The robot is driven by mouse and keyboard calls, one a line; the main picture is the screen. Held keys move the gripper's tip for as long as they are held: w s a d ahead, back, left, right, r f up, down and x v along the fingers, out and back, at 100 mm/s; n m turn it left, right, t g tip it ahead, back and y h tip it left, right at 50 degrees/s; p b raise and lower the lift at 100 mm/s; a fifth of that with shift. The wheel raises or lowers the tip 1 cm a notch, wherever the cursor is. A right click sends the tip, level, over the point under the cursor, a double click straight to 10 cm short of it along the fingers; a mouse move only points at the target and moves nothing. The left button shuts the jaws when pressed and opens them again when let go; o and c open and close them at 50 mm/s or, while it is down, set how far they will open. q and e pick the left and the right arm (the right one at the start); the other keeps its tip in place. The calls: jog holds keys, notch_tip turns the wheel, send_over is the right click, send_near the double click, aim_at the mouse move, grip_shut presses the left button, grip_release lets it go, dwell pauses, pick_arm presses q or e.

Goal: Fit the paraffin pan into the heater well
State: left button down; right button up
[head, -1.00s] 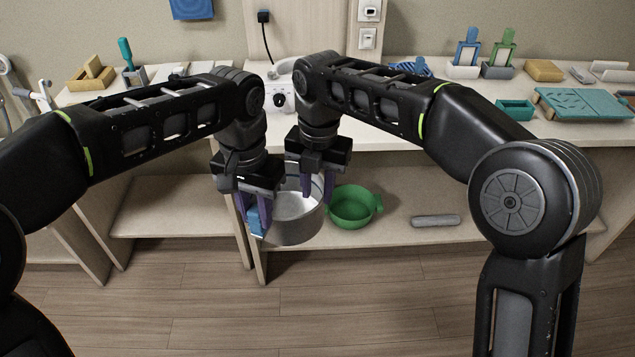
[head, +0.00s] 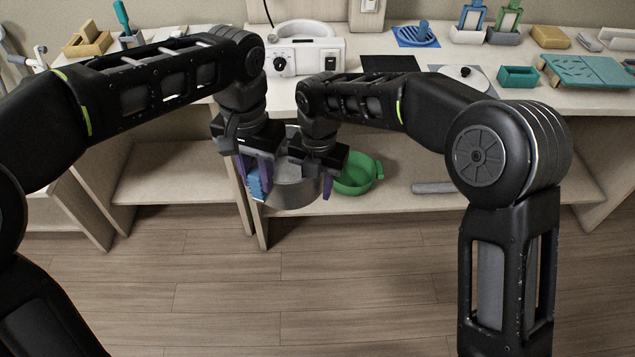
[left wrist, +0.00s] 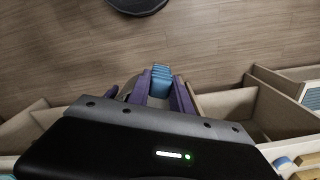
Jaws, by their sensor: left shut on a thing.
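The paraffin pan (head: 293,193) is a round grey metal pan, held in the air in front of the counter, below its top. My left gripper (head: 255,178) is shut on the pan's blue handle; the left wrist view shows the handle (left wrist: 161,80) between the purple fingers. My right gripper (head: 318,178) is at the pan's right side, with one purple finger visible beside the wall. Its other finger is hidden, so its grip is unclear. The heater (head: 307,59) is a white unit with a dial and round well (head: 303,32) on the counter behind my arms.
A green bowl (head: 357,180) sits on the lower shelf just right of the pan. A black mat (head: 388,63) and a round lid (head: 464,73) lie on the counter right of the heater. The counter's front edge lies between the pan and heater.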

grip_shut()
dwell(1.2)
pick_arm(q)
jog(key=c, duration=1.1)
grip_release()
